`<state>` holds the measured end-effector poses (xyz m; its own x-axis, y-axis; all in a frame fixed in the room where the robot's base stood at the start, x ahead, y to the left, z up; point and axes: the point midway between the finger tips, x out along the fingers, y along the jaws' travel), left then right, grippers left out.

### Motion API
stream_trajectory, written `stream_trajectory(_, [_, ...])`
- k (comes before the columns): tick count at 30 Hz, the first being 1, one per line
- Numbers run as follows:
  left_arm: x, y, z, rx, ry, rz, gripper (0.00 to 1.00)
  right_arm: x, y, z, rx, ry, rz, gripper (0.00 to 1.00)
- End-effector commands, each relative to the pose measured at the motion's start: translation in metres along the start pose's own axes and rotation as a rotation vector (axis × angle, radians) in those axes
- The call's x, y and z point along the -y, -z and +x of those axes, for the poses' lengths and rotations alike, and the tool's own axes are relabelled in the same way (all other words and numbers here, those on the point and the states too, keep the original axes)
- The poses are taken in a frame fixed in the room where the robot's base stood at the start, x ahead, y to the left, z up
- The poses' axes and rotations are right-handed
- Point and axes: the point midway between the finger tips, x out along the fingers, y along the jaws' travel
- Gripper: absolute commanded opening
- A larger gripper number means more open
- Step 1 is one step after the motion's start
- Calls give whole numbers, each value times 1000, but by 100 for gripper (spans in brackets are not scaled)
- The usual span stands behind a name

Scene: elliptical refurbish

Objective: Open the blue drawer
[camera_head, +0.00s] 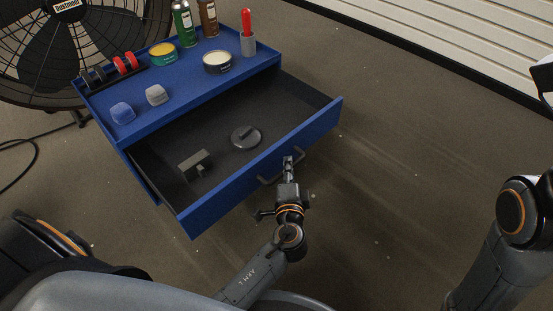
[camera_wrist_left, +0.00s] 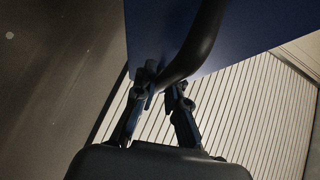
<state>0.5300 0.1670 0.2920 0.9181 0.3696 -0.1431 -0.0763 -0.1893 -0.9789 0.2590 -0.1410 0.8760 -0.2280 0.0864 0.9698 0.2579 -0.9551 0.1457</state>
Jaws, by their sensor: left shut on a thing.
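The blue drawer (camera_head: 262,166) stands pulled out from the blue cabinet (camera_head: 180,88) in the head view, its dark inside showing. A dark bar handle (camera_head: 270,181) is on its front; in the left wrist view the handle (camera_wrist_left: 203,42) runs in front of the blue drawer face (camera_wrist_left: 150,30). My left gripper (camera_head: 289,164) is at the handle and shut on it. In the left wrist view its fingers (camera_wrist_left: 162,90) reach up to the curved end of the handle. My right gripper is not in view; only part of my right arm shows at the right.
Inside the drawer lie a round dark object (camera_head: 246,137) and a blocky grey object (camera_head: 196,165). A large fan (camera_head: 75,45) stands behind. The floor at right is clear.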

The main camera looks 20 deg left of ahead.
Motion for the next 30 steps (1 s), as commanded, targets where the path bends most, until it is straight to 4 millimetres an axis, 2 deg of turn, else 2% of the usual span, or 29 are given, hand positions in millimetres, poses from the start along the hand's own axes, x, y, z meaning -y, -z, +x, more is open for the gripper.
stream_trajectory(6, [-3, 8, -8, 0, -1, -1, 0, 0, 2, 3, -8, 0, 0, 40])
stream_trajectory(17, [-3, 9, -9, 0, -1, 0, 0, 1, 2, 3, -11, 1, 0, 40])
stream_trajectory(18, [-3, 9, -9, 0, 0, 0, 16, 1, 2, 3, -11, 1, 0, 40])
stream_trajectory(21, [-3, 9, -9, 0, 0, 0, 36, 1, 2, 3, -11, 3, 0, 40])
stream_trajectory(30, [-3, 9, -10, 0, 0, 0, 36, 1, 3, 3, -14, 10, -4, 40])
